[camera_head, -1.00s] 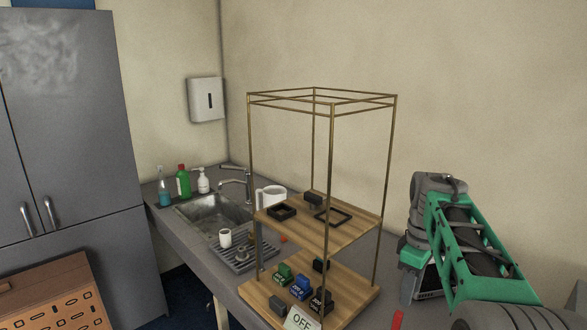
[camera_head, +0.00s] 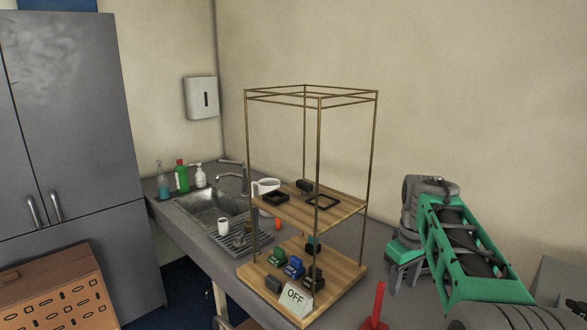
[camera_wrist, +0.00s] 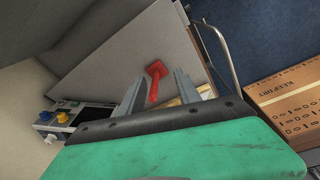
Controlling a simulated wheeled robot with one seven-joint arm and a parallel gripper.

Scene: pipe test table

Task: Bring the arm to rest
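My gripper (camera_head: 404,274) is on the right in the head view, hanging below my green and grey arm over the grey counter (camera_head: 225,268). In the wrist view its two grey fingers (camera_wrist: 159,92) stand apart with a gap between them, and nothing is held. A red object with a square-looking head (camera_wrist: 155,70) shows beyond the fingers and looks apart from them. In the head view a red upright piece (camera_head: 376,302) stands on the counter, below and left of my gripper.
A wall is behind my arm.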

